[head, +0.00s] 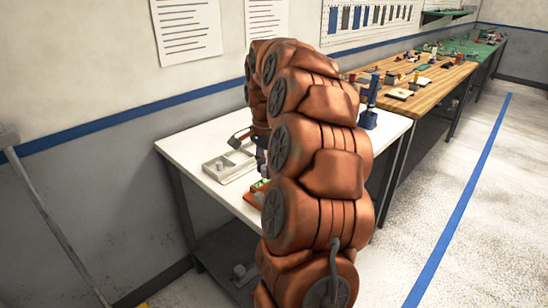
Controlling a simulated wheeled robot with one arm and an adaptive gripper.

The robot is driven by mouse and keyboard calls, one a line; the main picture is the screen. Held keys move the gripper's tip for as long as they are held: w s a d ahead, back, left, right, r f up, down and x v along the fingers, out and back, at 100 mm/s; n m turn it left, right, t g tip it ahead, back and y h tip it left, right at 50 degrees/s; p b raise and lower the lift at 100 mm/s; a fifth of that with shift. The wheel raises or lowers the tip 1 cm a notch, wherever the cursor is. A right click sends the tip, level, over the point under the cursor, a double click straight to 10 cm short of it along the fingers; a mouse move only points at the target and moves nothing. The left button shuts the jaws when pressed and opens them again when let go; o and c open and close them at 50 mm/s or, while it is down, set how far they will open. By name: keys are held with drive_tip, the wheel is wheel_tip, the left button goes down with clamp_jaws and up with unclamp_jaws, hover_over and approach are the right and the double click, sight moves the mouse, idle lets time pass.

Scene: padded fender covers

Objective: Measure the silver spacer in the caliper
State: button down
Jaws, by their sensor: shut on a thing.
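My arm bends over the white table, and its copper-coloured links cover much of the view. Only a dark sliver of my gripper (262,158) shows at the left edge of the arm, low over the table. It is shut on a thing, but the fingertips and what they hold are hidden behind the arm. I cannot make out the silver spacer for certain. An orange item with a green part (257,190) lies at the table's front, partly covered by my arm. I cannot tell whether it belongs to the caliper.
A pale grey compartment tray (212,175) sits on the white table (190,150), with small items in it. A blue upright tool (371,98) stands right of my arm. A wooden bench (440,85) with several items continues right. The floor to the right is clear.

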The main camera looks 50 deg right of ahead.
drive_tip(key=shift+m, duration=0.7)
drive_tip(key=shift+s+d+f+b, duration=0.25)
drive_tip(key=shift+f, duration=0.5)
drive_tip(key=shift+s+d+f+b, duration=0.25)
drive_tip(key=shift+s+f, duration=0.05)
drive_tip(key=shift+f, duration=0.5)
drive_tip(key=shift+s+d+f+b, duration=0.25)
drive_tip(key=shift+f, duration=0.5)
drive_tip(key=shift+f+b, duration=0.95)
drive_tip(key=shift+f, duration=0.45)
drive_tip(key=shift+f+b, duration=0.35)
drive_tip(key=shift+f, duration=0.1)
drive_tip(key=c, duration=0.8)
unclamp_jaws()
drive_tip(key=shift+r, duration=0.15)
wheel_tip(320, 180, up, 12)
drive_tip(key=shift+f, duration=0.1)
